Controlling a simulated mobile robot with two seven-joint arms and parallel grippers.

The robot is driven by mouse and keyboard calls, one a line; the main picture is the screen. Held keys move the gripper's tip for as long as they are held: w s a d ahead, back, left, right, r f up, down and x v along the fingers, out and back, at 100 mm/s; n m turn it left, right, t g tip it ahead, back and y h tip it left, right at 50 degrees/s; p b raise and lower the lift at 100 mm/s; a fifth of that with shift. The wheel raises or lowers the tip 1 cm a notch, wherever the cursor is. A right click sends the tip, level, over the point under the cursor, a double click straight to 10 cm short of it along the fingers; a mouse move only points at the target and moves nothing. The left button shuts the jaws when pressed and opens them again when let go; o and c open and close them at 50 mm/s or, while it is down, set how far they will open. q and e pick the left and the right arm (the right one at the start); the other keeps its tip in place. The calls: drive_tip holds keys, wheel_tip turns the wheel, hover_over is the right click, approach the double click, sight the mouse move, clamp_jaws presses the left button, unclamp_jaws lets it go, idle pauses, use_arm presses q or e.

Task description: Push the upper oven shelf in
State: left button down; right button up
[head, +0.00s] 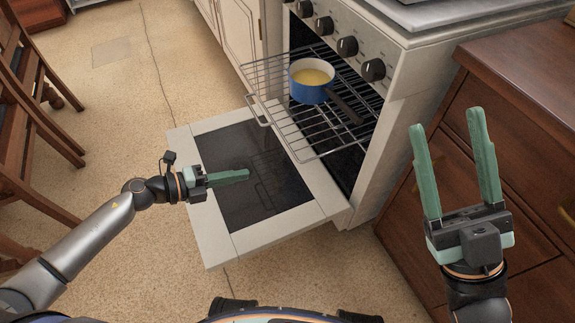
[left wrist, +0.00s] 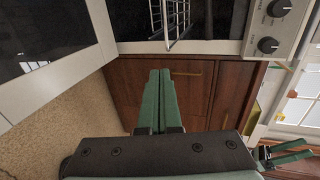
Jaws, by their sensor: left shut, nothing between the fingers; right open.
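The upper oven shelf (head: 285,122), a wire rack, sticks well out of the oven (head: 372,170) over the lowered oven door (head: 188,158). A blue pot (head: 308,93) with yellow contents and a dark handle stands on the rack. My left gripper (head: 246,176) is shut and empty, over the oven door and to the lower left of the rack, apart from it in the picture. In the left wrist view its closed fingers (left wrist: 158,98) point toward wooden drawers, and part of the rack (left wrist: 168,18) shows above. My right gripper (head: 448,160) is open and empty, in front of the dresser at the right.
The wooden dresser (head: 520,75) stands close on the right of the oven. Oven knobs (head: 347,46) line the panel above the rack. Wooden chairs (head: 30,110) stand at the left. The floor (head: 120,130) between the chairs and the door is clear.

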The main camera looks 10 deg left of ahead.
use_arm(q)
drive_tip(key=r+b+x, duration=0.1)
drive_tip(key=b+x, duration=0.2)
drive_tip(key=x, duration=0.9)
drive_tip(key=shift+w+d, duration=0.3)
use_arm(e)
drive_tip(key=f, duration=0.3)
drive_tip(key=shift+w+a+f, duration=0.1)
drive_tip(key=shift+a+f, duration=0.15)
use_arm(q)
drive_tip(key=shift+r, duration=0.1)
use_arm(e)
drive_tip(key=shift+d+r, duration=0.1)
